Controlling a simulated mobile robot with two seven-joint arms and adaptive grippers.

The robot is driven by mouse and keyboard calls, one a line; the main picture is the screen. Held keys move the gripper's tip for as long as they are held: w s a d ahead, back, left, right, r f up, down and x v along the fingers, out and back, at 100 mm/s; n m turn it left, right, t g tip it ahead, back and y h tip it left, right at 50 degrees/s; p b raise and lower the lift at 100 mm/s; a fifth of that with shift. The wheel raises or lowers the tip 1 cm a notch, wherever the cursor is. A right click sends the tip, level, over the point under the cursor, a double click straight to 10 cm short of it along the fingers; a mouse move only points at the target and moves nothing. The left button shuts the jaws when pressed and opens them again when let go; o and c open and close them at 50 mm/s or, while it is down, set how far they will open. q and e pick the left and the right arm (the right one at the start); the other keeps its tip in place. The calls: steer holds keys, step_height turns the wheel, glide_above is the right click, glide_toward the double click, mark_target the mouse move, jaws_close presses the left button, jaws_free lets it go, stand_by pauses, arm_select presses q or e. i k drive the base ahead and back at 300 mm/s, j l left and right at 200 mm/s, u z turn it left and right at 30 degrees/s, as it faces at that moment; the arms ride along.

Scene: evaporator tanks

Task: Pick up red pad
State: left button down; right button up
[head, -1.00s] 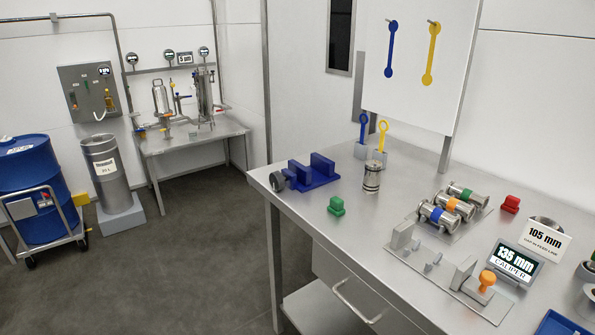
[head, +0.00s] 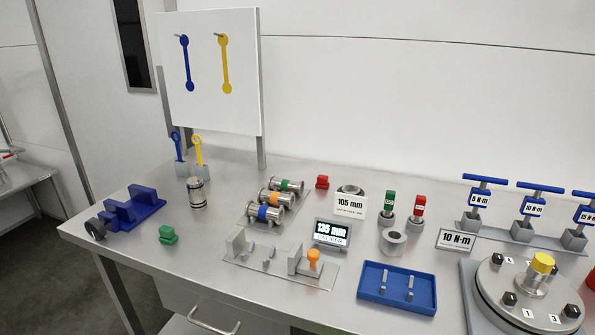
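A similar green pad (head: 168,235) lies at the bench's front left. Neither of my grippers shows in the head view.
The steel bench (head: 205,265) holds banded cylinders (head: 277,197), a "105 mm" sign (head: 350,205), a "135 mm" display (head: 332,233), a blue tray (head: 397,309), a blue cradle (head: 132,208) and a round flange (head: 525,300). A white board (head: 210,100) stands behind.

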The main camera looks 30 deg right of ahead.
mark_target(322, 180)
steer(key=z, duration=1.05)
